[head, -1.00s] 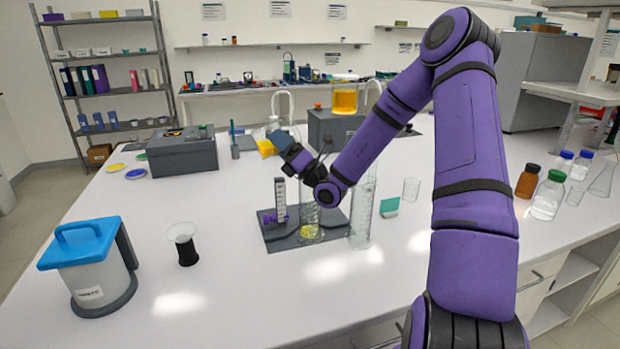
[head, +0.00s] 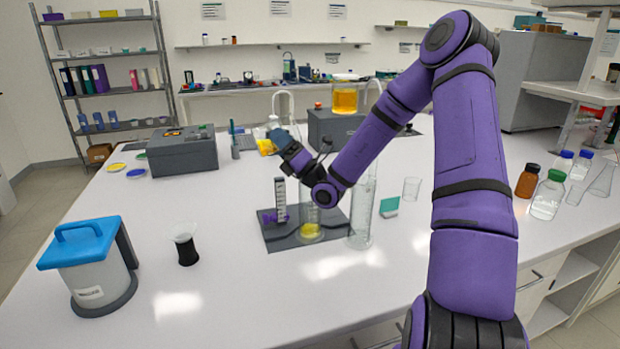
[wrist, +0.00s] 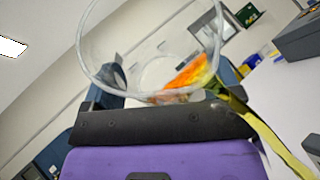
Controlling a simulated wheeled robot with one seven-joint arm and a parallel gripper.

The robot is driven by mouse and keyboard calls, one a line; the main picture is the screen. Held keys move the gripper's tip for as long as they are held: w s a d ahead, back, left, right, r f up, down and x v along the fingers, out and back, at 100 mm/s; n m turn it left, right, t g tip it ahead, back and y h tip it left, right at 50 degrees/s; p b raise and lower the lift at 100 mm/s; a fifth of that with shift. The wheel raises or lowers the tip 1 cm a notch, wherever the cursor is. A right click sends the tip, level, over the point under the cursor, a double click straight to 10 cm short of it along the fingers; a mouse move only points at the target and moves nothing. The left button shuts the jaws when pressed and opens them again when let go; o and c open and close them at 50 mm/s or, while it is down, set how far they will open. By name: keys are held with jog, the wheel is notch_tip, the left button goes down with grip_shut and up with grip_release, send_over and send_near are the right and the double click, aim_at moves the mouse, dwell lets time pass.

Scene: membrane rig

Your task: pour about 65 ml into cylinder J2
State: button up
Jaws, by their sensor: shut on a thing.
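My gripper (head: 279,140) is shut on a clear glass vessel (wrist: 92,45), held tilted above the bench with orange-yellow liquid (head: 266,147) in it. The wrist view shows its wide round rim and the orange liquid (wrist: 195,75) low on one side. A yellow band (wrist: 270,135) runs down at the right there; I cannot tell whether it is a stream. A tall clear cylinder with yellow liquid at its bottom (head: 311,230) stands upright on a dark base plate (head: 280,241), partly behind my wrist. Another tall clear cylinder (head: 361,215) stands to its right. I can read no J2 label.
A white scale strip (head: 280,192) stands on the base plate. A beaker of orange liquid (head: 345,97) sits on a grey box behind. A small empty beaker (head: 411,188), a teal card (head: 389,207) and a blue-lidded container (head: 88,265) stand around.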

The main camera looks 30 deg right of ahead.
jog(key=shift+d+r+m+t+h, duration=0.1)
jog(key=shift+r+m+t+h, duration=0.05)
jog(key=shift+m+t+h, duration=0.2)
dwell(0.6)
jog(key=shift+a, duration=0.25)
jog(key=f+n+g, duration=0.1)
jog(key=n+g, duration=0.1)
jog(key=n+g+y, duration=0.1)
jog(key=n+g, duration=0.1)
jog(key=f+n+g, duration=0.1)
jog(key=n+g, duration=0.1)
jog(key=shift+w+a+f+y, duration=0.1)
jog(key=shift+a+f+y, duration=0.2)
jog(key=shift+a+y, duration=0.05)
jog(key=shift+f+n+g+h, duration=0.4)
jog(key=shift+f+n+g, duration=0.4)
jog(key=shift+n+g, duration=0.2)
